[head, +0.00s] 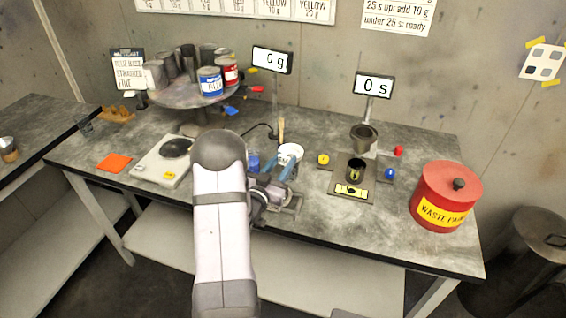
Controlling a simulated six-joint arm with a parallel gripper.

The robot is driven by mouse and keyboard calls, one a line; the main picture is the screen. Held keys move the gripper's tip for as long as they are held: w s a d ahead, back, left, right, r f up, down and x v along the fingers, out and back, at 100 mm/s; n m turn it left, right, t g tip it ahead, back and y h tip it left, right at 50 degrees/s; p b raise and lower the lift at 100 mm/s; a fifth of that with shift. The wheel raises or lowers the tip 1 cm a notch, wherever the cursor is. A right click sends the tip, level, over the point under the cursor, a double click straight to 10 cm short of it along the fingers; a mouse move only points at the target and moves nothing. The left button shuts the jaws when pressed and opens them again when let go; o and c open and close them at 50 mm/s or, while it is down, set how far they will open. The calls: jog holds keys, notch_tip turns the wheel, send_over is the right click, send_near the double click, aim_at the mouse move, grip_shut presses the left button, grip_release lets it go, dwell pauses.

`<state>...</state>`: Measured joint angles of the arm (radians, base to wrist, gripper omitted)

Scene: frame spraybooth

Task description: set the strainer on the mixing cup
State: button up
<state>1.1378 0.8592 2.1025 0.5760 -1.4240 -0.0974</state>
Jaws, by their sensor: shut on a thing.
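My gripper (279,166), with light-blue fingertips, is at the middle of the bench, partly hidden by my arm. It is shut on a small white cup-shaped thing (291,151) at its tips. I cannot tell whether this is the strainer or the mixing cup, and its underside is hidden. A thin tan stick (281,129) shows upright just behind it. A blue cup-like thing (253,162) stands just left of the fingers. A dark cup (355,169) stands on a dark plate with a yellow label, to the right. A metal funnel-like cup (364,134) is held on a stand behind it.
A white scale (164,160) with a dark pan and an orange square (114,162) lie left. A round stand (181,94) holds several cans at the back. A red waste can (441,197) stands right. Displays read 0 g (271,60) and 0 s (374,85). Bare bench lies front right.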

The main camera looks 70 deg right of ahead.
jog(key=shift+f, duration=0.1)
dwell(0.3)
jog(key=o, duration=1.1)
jog(key=a+b, duration=0.1)
jog(key=a, duration=0.1)
jog(key=a+b, duration=0.1)
jog(key=a, duration=0.1)
jog(key=w+a, duration=0.1)
jog(key=a, duration=0.1)
jog(key=shift+f+b, duration=0.1)
jog(key=shift+b, duration=0.3)
jog(key=shift+a, duration=0.65)
